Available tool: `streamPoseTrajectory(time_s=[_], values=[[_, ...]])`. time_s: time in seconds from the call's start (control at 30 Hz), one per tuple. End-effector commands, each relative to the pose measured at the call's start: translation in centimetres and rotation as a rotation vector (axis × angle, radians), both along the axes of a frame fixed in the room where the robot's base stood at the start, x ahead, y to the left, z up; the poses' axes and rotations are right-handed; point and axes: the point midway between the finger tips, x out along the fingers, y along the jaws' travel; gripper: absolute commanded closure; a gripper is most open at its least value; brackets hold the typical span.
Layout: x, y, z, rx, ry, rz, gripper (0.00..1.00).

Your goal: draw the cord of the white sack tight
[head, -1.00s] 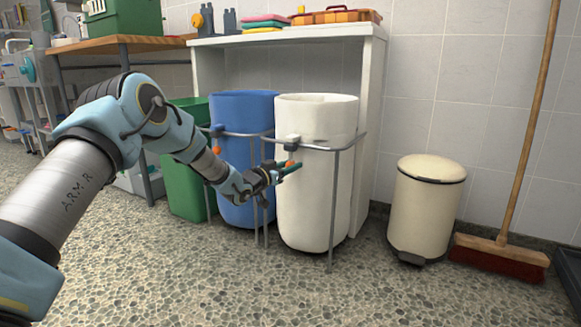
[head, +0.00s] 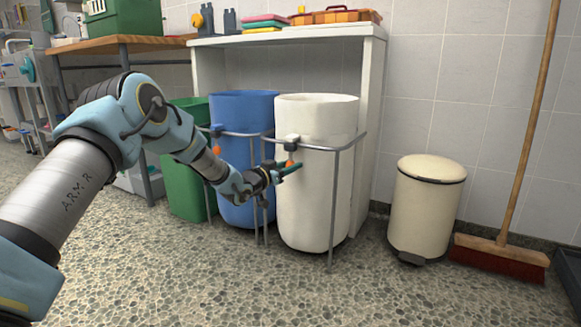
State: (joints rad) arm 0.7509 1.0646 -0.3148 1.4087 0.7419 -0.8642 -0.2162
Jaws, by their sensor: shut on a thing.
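The white sack (head: 312,200) stands upright in a grey metal frame (head: 345,150), its wide mouth open at the top. My gripper (head: 288,169) reaches in from the left, low beside the front of the sack, and is shut on the orange pull. The jaws partly hide the pull, and the cord itself is too thin to make out clearly.
A blue sack (head: 240,180) with its own orange pull (head: 217,150) and a green sack (head: 183,190) stand to the left. A cream pedal bin (head: 425,210) and a broom (head: 500,257) are to the right. The floor in front is clear.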

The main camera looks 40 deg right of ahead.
Motion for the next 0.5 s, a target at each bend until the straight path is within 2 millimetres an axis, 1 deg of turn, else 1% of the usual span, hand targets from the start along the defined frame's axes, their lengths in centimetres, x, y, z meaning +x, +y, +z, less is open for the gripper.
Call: streamPoseTrajectory(time_s=[0.17, 0.27, 0.37, 0.4, 0.5], values=[[0.0, 0.0, 0.0, 0.000, 0.000, 0.000, 1.00], [0.0, 0.0, -0.9, 0.002, 0.001, 0.000, 1.00], [0.0, 0.0, -3.1, 0.004, 0.003, 0.000, 1.00], [0.0, 0.0, -4.2, 0.005, 0.004, 0.000, 1.00], [0.0, 0.0, -6.8, 0.007, 0.003, 0.000, 1.00]])
